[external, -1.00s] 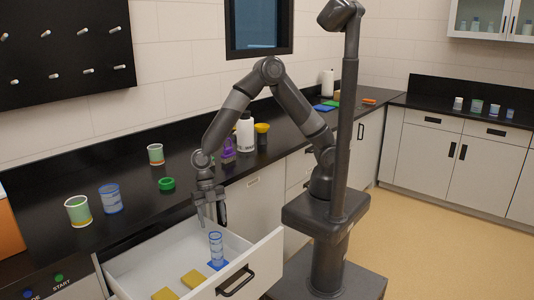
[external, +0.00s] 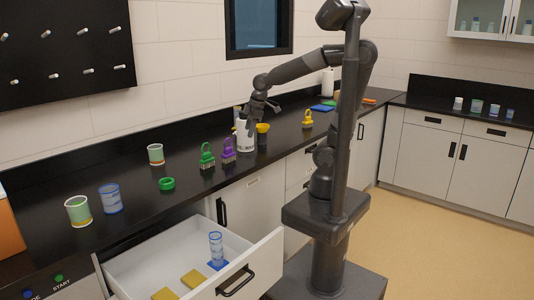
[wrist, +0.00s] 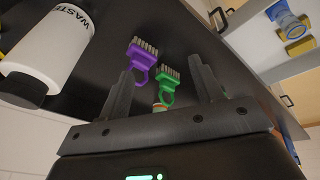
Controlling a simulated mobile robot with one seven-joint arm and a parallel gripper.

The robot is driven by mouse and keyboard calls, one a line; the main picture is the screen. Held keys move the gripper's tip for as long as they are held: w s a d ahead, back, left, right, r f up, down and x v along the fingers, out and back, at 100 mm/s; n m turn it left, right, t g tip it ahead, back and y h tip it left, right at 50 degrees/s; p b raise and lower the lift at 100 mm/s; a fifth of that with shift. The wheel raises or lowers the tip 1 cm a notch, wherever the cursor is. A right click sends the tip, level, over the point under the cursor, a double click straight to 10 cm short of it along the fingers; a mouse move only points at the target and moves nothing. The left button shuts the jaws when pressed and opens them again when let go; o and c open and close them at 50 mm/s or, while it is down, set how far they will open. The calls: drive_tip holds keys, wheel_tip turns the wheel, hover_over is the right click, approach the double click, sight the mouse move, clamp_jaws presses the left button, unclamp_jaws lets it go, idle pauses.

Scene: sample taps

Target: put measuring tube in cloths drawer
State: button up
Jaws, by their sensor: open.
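The measuring tube (external: 216,248), clear with blue bands, stands upright in the open drawer (external: 262,262). A flat blue piece shows at its foot; I cannot tell whether that is its base or a cloth. Two yellow folded cloths (external: 192,279) lie in the drawer beside it. My gripper (external: 262,108) is over the counter by the white bottle, well away from the drawer. Its fingers (wrist: 165,82) are apart with nothing held between them.
The white waste bottle (external: 245,135) is close to my gripper. Green (external: 207,156), purple (external: 228,150) and yellow (external: 307,119) handled brushes stand on the counter. A green ring (external: 167,184) and several cups (external: 110,198) are further left. The drawer juts out from the counter.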

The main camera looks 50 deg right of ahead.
drive_tip(key=s+d+r+m+t, duration=0.1)
drive_tip(key=s+d+m, duration=0.3)
drive_tip(key=d, duration=0.3)
drive_tip(key=s+d+r+m+t+h, duration=0.1)
drive_tip(key=s+d+r+m, duration=0.1)
drive_tip(key=d+m, duration=0.4)
drive_tip(key=shift+s+d+r, duration=0.25)
drive_tip(key=shift+s+d, duration=0.2)
drive_tip(key=shift+s, duration=0.4)
